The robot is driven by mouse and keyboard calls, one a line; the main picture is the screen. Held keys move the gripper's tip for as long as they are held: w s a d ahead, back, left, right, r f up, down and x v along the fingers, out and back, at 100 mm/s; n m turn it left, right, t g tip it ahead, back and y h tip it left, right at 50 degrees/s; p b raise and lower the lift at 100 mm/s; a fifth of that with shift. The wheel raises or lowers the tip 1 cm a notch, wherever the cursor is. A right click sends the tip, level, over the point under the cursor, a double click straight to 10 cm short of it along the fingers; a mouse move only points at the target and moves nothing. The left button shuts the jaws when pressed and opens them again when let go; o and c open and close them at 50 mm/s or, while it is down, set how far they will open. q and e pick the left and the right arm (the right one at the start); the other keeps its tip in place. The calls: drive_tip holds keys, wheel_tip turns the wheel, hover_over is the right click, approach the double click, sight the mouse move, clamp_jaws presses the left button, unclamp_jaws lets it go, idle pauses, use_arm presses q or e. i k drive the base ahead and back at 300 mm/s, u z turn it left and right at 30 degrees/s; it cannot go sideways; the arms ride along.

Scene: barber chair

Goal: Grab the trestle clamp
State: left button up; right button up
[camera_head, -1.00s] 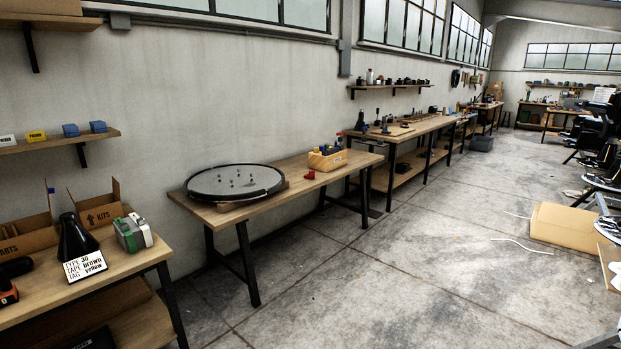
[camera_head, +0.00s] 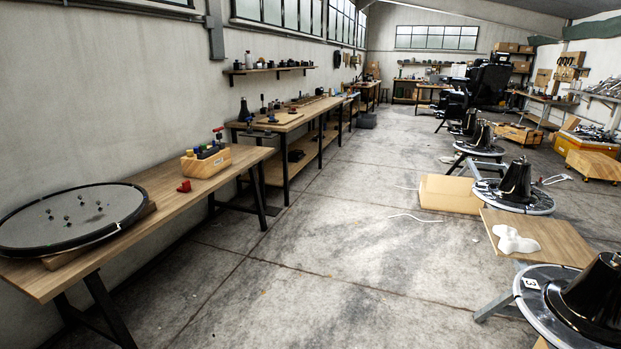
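No thing is clearly recognisable as the trestle clamp at this size. A small red object (camera_head: 184,186) lies on the near trestle table (camera_head: 160,190), just left of a wooden box (camera_head: 205,162). The box holds several tools with coloured handles, one of them red on top. I cannot tell if any of these is the clamp. A large dark round disc (camera_head: 70,218) with small pegs rests on a wooden support at the table's left end. Neither of my grippers is in view.
More workbenches (camera_head: 290,118) run along the left wall. The concrete floor (camera_head: 310,240) is open in the middle. On the right are a cardboard box (camera_head: 452,193), a wooden board (camera_head: 540,238) bearing a white object, and round chair bases (camera_head: 540,300). A pale strip (camera_head: 415,217) lies on the floor.

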sight(186, 186)
drive_tip(key=z, duration=0.45)
drive_tip(key=i, duration=4.4)
drive_tip(key=u, duration=1.05)
drive_tip(key=i, duration=1.25)
drive_tip(key=u, duration=1)
